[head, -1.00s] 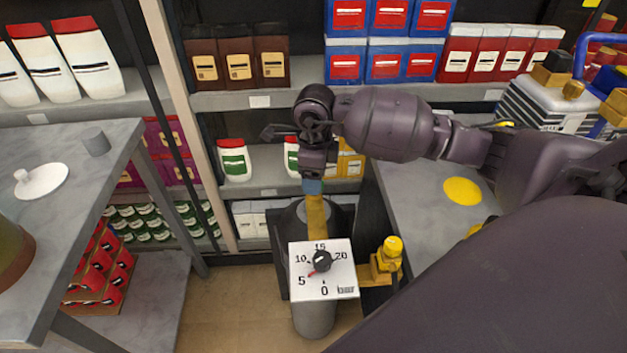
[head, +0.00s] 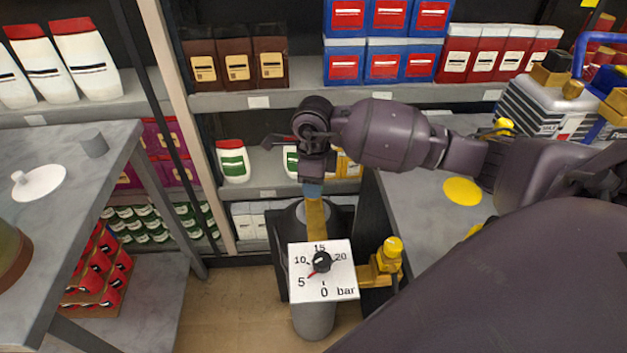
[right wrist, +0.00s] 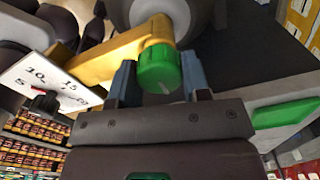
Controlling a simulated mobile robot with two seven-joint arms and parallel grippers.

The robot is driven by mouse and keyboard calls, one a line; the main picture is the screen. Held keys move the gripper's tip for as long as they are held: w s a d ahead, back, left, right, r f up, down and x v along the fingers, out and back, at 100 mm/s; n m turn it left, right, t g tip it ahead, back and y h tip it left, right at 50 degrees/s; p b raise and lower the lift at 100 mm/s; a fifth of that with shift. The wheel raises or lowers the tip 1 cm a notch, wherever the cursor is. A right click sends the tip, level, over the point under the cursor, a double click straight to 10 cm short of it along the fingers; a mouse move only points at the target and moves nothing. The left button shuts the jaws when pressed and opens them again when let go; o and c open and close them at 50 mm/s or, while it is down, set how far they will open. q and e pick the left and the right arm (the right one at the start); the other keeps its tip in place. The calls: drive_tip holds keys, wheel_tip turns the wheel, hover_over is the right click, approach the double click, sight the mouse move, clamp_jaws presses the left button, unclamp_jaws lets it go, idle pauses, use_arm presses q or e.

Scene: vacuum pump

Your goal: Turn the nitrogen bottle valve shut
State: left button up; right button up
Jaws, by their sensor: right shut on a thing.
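The nitrogen bottle (head: 314,318) is a grey cylinder standing in a dark stand, partly hidden by the white pressure gauge (head: 341,284). The gauge reads 0 to 20 bar, with a red needle near the 5 side. A yellow valve body (head: 316,215) runs above the gauge. The green valve knob (right wrist: 158,70) with a white mark shows in the right wrist view at the end of the yellow body. My right gripper (head: 313,184) is over the valve, and its blue fingers (right wrist: 159,82) are shut on the green knob from both sides. My left gripper is not in view.
A grey table (head: 115,145) stands at the left with a white lid (head: 39,182). A grey counter (head: 425,185) is at the right, below my right arm. Full shelves (head: 285,100) stand behind. A yellow fitting (head: 388,260) sticks out right of the gauge.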

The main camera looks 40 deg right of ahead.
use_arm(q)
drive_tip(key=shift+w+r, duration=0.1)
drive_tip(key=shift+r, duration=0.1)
use_arm(e)
drive_tip(key=shift+m, duration=0.4)
drive_tip(key=shift+r+m+p, duration=0.1)
drive_tip(key=shift+m+p, duration=0.35)
drive_tip(key=shift+m, duration=0.05)
drive_tip(key=m+p, duration=0.1)
drive_tip(key=m, duration=0.2)
drive_tip(key=shift+r+m+p, duration=0.1)
drive_tip(key=shift+m+p, duration=0.2)
drive_tip(key=m+p, duration=0.1)
drive_tip(key=m, duration=0.1)
drive_tip(key=shift+m, duration=0.3)
drive_tip(key=m+p, duration=0.3)
drive_tip(key=m, duration=0.3)
drive_tip(key=shift+p, duration=0.3)
drive_tip(key=m+p, duration=0.1)
drive_tip(key=m, duration=0.2)
drive_tip(key=shift+p, duration=0.3)
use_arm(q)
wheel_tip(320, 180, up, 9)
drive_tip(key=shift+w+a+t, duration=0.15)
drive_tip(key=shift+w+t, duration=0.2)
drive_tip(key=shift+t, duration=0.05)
use_arm(e)
drive_tip(key=shift+m, duration=0.5)
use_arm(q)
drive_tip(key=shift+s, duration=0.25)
